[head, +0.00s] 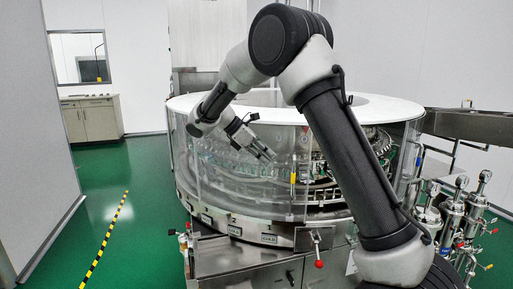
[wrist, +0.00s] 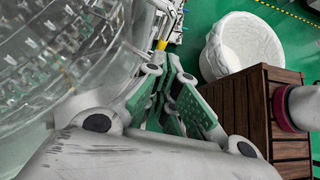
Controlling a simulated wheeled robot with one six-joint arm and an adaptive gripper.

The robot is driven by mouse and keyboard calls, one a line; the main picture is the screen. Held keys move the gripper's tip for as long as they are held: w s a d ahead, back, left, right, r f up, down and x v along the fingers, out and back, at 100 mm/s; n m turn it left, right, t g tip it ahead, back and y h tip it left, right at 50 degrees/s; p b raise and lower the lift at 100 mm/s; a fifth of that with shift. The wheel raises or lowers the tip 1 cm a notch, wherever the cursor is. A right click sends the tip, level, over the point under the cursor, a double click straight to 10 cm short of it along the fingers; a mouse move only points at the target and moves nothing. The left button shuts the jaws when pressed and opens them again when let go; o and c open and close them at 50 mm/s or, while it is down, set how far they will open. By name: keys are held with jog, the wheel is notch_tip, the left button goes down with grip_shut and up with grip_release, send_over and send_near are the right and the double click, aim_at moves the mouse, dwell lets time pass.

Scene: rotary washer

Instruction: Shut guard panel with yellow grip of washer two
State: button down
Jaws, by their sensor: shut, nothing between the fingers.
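The round washer (head: 230,215) stands ahead in the head view, with a white top ring and clear curved guard panels. A clear guard panel (head: 240,170) covers its front left. A yellow grip (head: 293,178) stands upright near that panel's right edge. Right of it, the machinery shows through a gap partly hidden by my arm. My gripper (head: 268,154) is shut and empty, in front of the clear panel, above and left of the yellow grip. In the wrist view, my gripper's green-padded fingers (wrist: 172,62) point toward a yellow part (wrist: 162,44), apparently the grip. Contact cannot be told.
A red-knobbed lever (head: 319,263) stands at the washer's front. Metal cylinders and valves (head: 453,215) crowd the right. Green floor (head: 125,225) with a striped line is open at left. A white round tub (wrist: 243,45) and brown slatted box (wrist: 262,115) show in the wrist view.

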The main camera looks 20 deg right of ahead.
jog(key=shift+s+d+f, duration=0.1)
jog(key=shift+d+f, duration=0.15)
jog(key=shift+d, duration=0.65)
jog(key=shift+s+d+f, duration=0.15)
jog(key=shift+d+f, duration=0.05)
jog(key=shift+d, duration=0.65)
jog(key=shift+s+d+f, duration=0.1)
jog(key=shift+d+f, duration=0.15)
jog(key=shift+d, duration=0.65)
